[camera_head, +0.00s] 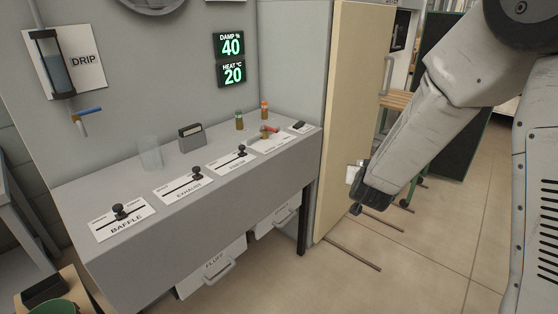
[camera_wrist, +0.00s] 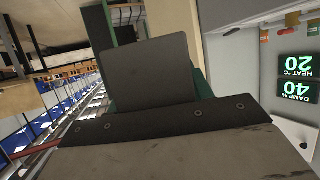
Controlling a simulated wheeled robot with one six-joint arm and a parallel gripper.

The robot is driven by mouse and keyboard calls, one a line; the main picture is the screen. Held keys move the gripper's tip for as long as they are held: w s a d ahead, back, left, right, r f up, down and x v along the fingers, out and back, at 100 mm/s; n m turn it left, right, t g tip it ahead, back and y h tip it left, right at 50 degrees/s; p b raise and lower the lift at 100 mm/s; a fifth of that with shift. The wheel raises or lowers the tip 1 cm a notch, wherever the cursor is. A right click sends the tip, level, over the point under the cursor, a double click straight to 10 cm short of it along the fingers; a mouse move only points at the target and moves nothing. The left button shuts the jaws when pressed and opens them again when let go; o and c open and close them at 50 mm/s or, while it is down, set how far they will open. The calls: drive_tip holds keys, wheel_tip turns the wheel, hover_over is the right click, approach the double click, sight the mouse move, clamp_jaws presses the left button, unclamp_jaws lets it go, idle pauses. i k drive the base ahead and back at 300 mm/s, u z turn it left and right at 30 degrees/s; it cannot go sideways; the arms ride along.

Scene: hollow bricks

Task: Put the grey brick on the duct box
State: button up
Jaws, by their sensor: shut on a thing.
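My gripper (camera_head: 360,189) hangs over open floor, to the right of the grey bench. It is shut on a small pale grey piece (camera_head: 352,174), which I take for the grey brick; only its left part shows past the dark jaws. In the wrist view, the dark jaw parts (camera_wrist: 150,77) fill the middle, and I cannot make out the brick there. The grey bench (camera_head: 140,250) has labelled sliders on top. No label names a duct box, so I cannot tell which thing it is. A small grey block (camera_head: 191,137) stands on the bench top.
A clear glass (camera_head: 150,153) and small bottles (camera_head: 239,120) stand at the back of the bench. A pale door-like panel (camera_head: 350,110) rises beside its right end. A dark green board (camera_head: 450,100) is behind my arm. The floor (camera_head: 430,260) below is mostly clear.

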sight(256, 127)
drive_tip(key=z, duration=0.05)
drive_tip(key=i, duration=0.95)
